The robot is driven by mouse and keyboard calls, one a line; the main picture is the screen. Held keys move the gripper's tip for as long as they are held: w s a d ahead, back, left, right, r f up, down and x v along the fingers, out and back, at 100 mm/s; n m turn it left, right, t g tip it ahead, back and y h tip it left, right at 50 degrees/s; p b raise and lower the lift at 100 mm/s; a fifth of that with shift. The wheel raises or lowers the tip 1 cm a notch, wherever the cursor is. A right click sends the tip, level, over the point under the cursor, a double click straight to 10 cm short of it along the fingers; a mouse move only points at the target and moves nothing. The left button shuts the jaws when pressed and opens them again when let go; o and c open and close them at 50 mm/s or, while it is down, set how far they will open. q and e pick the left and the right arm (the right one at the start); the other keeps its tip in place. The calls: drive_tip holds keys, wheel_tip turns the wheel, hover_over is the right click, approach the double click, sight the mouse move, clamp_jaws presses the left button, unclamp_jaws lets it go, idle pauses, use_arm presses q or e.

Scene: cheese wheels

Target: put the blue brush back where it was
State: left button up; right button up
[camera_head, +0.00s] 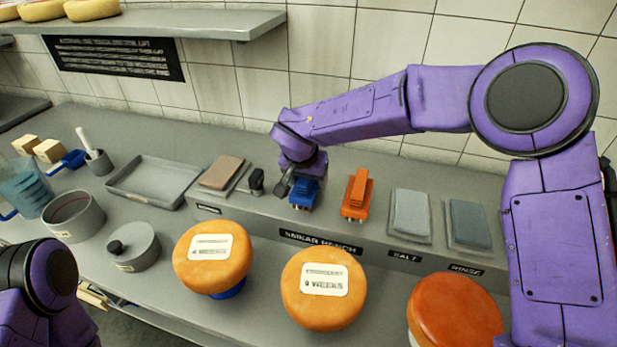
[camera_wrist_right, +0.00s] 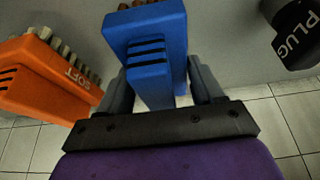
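The blue brush (camera_head: 304,194) is at the raised bench ledge, left of the orange brush (camera_head: 357,194). My right gripper (camera_head: 292,178) is right over it, coming from above and behind. In the right wrist view, the blue brush (camera_wrist_right: 150,55) lies between the two grey fingers of my right gripper (camera_wrist_right: 162,85), one finger on each side. Whether they press on it I cannot tell, and whether the brush touches the ledge is hidden. The orange brush (camera_wrist_right: 45,75), marked SOFT, is beside it. My left gripper is out of view; only a left arm link shows at bottom left.
A black plug (camera_wrist_right: 297,35) is close beside the brush; in the head view it (camera_head: 256,182) stands to the left. Salt (camera_head: 411,214) and rinse (camera_head: 470,223) pads are to the right. Cheese wheels (camera_head: 324,305) stand in front. A grey tray (camera_head: 125,195) is at left.

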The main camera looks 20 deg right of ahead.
drive_tip(key=shift+o, duration=1.2)
drive_tip(key=shift+s+r, duration=0.15)
drive_tip(key=shift+s, duration=0.05)
drive_tip(key=b+v, duration=0.1)
drive_tip(key=v, duration=1)
drive_tip(key=shift+r, duration=0.45)
